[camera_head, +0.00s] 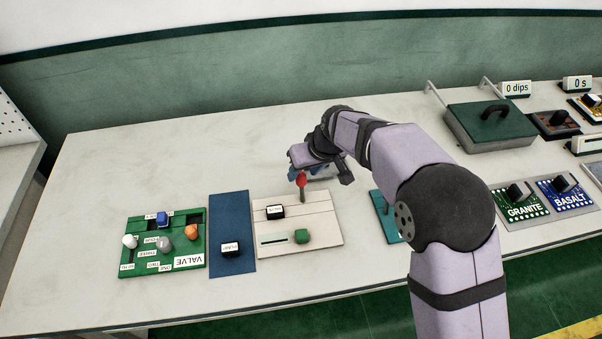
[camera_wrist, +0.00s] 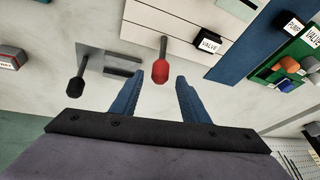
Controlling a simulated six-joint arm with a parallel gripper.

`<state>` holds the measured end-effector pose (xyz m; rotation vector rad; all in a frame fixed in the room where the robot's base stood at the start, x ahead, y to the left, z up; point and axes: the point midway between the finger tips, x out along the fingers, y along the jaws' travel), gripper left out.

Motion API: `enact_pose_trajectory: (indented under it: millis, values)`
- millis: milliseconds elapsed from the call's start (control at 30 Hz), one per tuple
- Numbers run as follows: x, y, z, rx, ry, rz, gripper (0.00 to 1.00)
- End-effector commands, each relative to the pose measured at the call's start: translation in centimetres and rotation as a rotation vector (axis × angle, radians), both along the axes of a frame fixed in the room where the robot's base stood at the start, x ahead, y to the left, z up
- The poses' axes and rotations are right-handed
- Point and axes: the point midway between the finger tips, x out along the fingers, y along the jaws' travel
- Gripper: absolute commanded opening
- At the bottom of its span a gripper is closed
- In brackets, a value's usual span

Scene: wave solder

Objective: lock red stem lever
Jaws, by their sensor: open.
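The red stem lever (camera_head: 301,180) stands at the top edge of a pale panel (camera_head: 325,238), with a red knob on a thin stem. In the wrist view its red knob (camera_wrist: 160,72) shows just beyond and between my gripper's fingertips. My gripper (camera_wrist: 153,82) is open, with its blue fingers apart on either side of the knob's line. I see no contact with the knob. In the head view my gripper (camera_head: 310,172) is at the lever, partly hidden by my wrist. The lever's base meets the panel edge in the wrist view.
A black-knobbed lever (camera_wrist: 75,86) on a grey plate stands left in the wrist view. A blue mat (camera_head: 231,215) and green valve board (camera_head: 140,262) lie left. The table's back left is clear.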

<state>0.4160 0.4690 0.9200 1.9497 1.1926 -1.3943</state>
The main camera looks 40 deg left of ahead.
Motion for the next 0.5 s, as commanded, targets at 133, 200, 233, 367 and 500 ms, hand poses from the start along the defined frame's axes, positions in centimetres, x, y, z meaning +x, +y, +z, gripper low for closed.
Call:
enact_pose_trajectory:
  millis: [133, 200, 233, 367, 500]
  values:
    - [0.1, 0.7, -1.6, -0.001, 0.001, 0.002, 0.41]
    - [0.2, 0.9, -2.2, -0.001, 0.001, 0.002, 0.41]
    - [0.2, 1.0, -2.4, -0.001, 0.002, 0.001, 0.41]
    - [0.3, 1.3, -3.1, 0.0, 0.001, 0.0, 0.41]
    - [0.4, 1.4, -3.3, 0.001, -0.001, 0.0, 0.41]
